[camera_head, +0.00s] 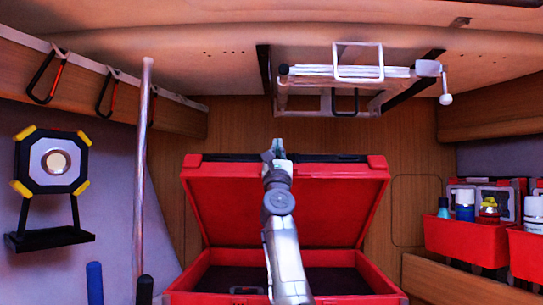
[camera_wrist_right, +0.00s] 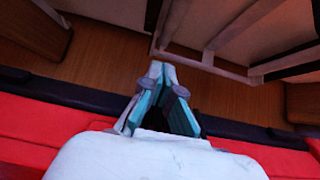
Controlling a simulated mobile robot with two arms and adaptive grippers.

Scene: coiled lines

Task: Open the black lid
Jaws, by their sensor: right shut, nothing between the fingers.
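A large red box stands in the middle of the head view, with its lid (camera_head: 340,195) raised and tilted back, so the box is open. The lid's inner face and side corners are red, and a black strip (camera_head: 225,157) runs along its top edge. The front of the box (camera_head: 378,278) shows a dark inside. My right gripper (camera_head: 278,147) is at the middle of the lid's top edge, shut and empty. In the right wrist view its fingers (camera_wrist_right: 167,80) meet over the black strip (camera_wrist_right: 90,97); I cannot tell whether they touch it. My left gripper is not in view.
A white rack (camera_head: 350,75) hangs from the ceiling above the lid. A metal pole (camera_head: 143,160) and a black-and-yellow lamp (camera_head: 75,185) are at the left. Red bins (camera_head: 465,240) with bottles are at the right. Wood panels close off the back.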

